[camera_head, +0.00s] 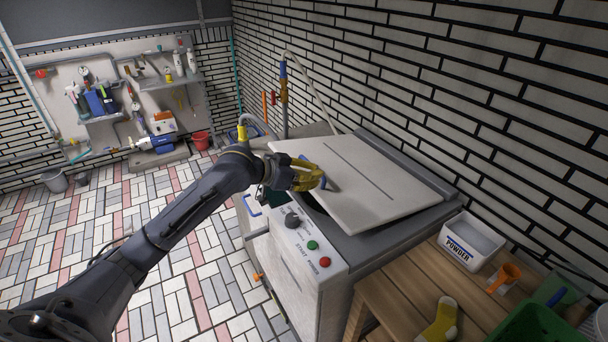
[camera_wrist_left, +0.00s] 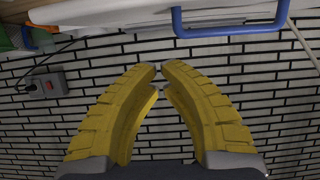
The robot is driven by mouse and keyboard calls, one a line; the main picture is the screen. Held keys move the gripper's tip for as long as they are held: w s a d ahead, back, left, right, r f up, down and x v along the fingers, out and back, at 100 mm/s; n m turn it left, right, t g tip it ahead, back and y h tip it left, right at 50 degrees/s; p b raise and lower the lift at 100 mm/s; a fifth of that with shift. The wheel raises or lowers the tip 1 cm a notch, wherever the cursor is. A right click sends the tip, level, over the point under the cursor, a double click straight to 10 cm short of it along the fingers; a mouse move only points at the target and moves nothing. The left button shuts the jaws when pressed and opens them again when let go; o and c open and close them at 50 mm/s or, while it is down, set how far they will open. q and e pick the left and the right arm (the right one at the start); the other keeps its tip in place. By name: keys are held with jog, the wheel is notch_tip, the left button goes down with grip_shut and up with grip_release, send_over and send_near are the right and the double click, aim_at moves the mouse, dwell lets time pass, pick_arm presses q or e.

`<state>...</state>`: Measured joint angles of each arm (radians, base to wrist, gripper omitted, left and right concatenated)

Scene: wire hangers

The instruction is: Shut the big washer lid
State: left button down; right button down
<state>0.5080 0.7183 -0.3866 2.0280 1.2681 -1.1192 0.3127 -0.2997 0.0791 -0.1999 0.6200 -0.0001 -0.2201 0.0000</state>
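The big washer (camera_head: 300,262) stands against the brick wall. Its pale flat lid (camera_head: 365,190) is partly open, with a dark gap under its front left edge. A blue handle (camera_head: 323,182) is at the lid's front edge, and a blue handle also shows in the left wrist view (camera_wrist_left: 230,30). My left gripper (camera_head: 314,179) is at that edge, close to the handle. In the left wrist view its yellow fingers (camera_wrist_left: 162,70) meet at the tips with nothing between them, and the handle is outside them. Contact with the lid cannot be told. My right gripper is out of view.
A control panel with a knob (camera_head: 292,220) and buttons is on the washer's front. A wooden table (camera_head: 400,300) at the right holds a powder box (camera_head: 470,241), an orange scoop (camera_head: 505,275), a yellow sock (camera_head: 440,320) and a green basket (camera_head: 535,325). The tiled floor at left is mostly clear.

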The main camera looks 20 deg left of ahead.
aim_at(321, 195)
pick_arm(q)
jog(key=x, duration=0.3)
jog(key=shift+w+d+f, duration=0.2)
jog(key=shift+w+d, duration=0.05)
jog(key=shift+w, duration=0.05)
jog(key=shift+f, duration=1)
jog(key=shift+s+a+f, duration=0.1)
jog(key=shift+f, duration=0.4)
jog(key=shift+s+a+f, duration=0.1)
jog(key=shift+f, duration=0.45)
